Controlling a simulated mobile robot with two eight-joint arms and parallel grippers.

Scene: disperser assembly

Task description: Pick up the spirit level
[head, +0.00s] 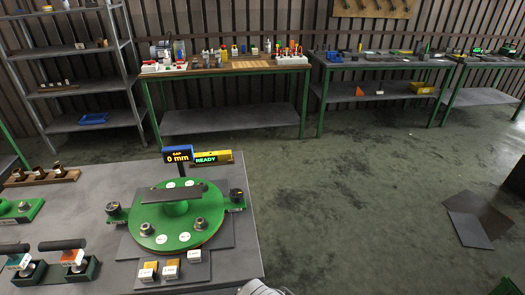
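A yellow bar (225,154), which looks like the spirit level, lies at the back edge of the grey near table (110,165). A small green READY display partly covers it. It lies behind the round green disperser fixture (160,225) and to the right of the blue "GAP 0 mm" display (178,154). Neither of my grippers shows; only a pale rounded piece, apparently part of my arm, shows at the bottom edge.
On the near table are small labelled blocks (171,269), dark-handled tools in stands (76,263) and a wooden rack (40,176). Workbenches (225,72) and a shelf unit (62,48) stand along the wall. The floor to the right is mostly clear, with a grey panel (475,220).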

